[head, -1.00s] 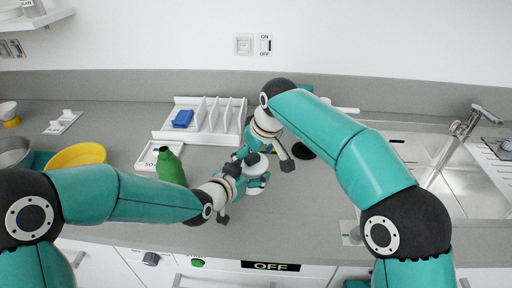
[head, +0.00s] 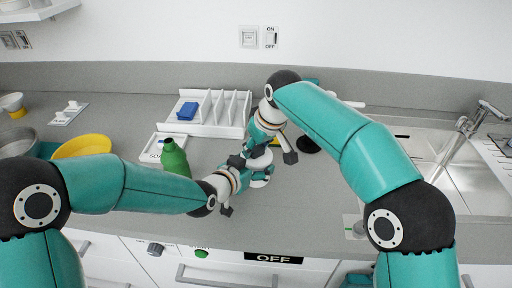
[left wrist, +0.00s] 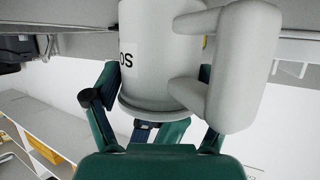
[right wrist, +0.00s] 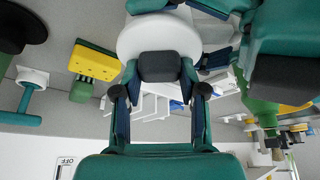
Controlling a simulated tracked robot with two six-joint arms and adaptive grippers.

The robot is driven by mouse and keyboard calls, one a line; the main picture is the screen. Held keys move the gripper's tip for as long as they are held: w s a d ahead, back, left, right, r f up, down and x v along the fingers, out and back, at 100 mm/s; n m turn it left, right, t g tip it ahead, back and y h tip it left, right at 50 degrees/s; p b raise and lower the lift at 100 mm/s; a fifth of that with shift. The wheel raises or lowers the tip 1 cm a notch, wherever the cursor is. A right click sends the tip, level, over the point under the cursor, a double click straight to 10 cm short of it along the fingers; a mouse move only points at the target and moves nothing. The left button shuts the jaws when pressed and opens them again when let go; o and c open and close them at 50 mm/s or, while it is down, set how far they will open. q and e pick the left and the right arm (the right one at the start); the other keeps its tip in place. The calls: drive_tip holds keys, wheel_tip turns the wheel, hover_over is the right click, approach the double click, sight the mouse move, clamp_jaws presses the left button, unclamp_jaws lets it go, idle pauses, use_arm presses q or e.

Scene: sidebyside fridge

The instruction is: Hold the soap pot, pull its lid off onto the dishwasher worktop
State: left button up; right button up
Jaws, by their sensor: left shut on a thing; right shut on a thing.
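The white soap pot (head: 261,183) stands on the dishwasher worktop (head: 300,225) near its front middle. In the left wrist view the pot (left wrist: 160,45) shows its side handle (left wrist: 245,65) and part of a dark-lettered label. My left gripper (head: 240,172) is shut on the pot from the left. Its fingers (left wrist: 150,110) lie around the body. In the right wrist view the round white lid (right wrist: 155,28) has a black knob (right wrist: 160,66). My right gripper (right wrist: 160,95) is shut on the knob from above. Whether the lid still touches the pot is hidden.
A green bottle (head: 175,158) stands close to my left forearm. A white rack (head: 225,115) with a blue block (head: 187,111) is behind. A yellow bowl (head: 82,147) is at the left, the sink (head: 460,180) at the right. The worktop front right of the pot is clear.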

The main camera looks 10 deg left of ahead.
drive_tip(key=o, duration=0.4)
drive_tip(key=shift+s+d+f, duration=0.1)
drive_tip(key=shift+d+f, duration=0.1)
drive_tip(key=shift+f, duration=0.65)
clamp_jaws()
drive_tip(key=shift+r, duration=1.55)
drive_tip(key=shift+a+r, duration=0.1)
drive_tip(key=shift+r, duration=0.1)
drive_tip(key=shift+r, duration=0.4)
drive_tip(key=shift+r, duration=0.1)
